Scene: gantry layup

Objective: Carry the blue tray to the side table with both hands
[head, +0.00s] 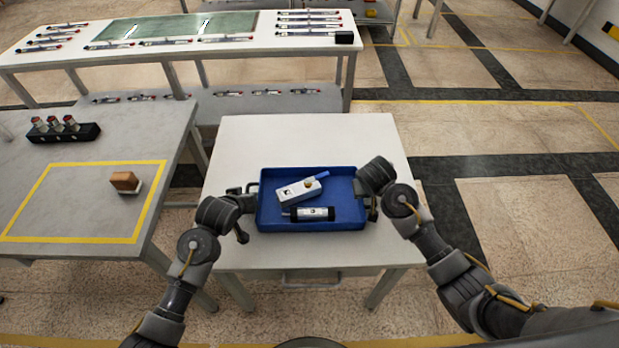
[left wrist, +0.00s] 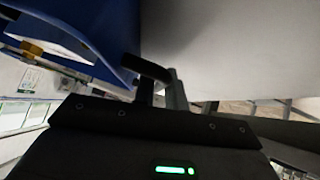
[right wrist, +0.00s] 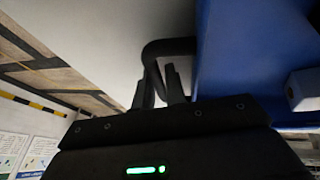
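The blue tray (head: 262,215) is on the white table (head: 290,140), level as far as the head view shows. It holds a white block-shaped part (head: 299,191) and a dark cylinder with a pale label (head: 309,214). My left gripper (head: 246,212) is at the tray's left side; in the left wrist view its closely spaced fingers (left wrist: 161,88) meet the dark handle (left wrist: 147,68). My right gripper (head: 369,208) is at the right side; in the right wrist view its fingers (right wrist: 157,88) are on either side of the other handle (right wrist: 168,46). The fingertip contact is partly hidden.
A grey table (head: 75,190) at the left has a yellow outline, a brown-and-white block (head: 125,182) and a black rack (head: 63,130). A long white bench (head: 200,55) with several small parts stands behind. The floor to the right is clear.

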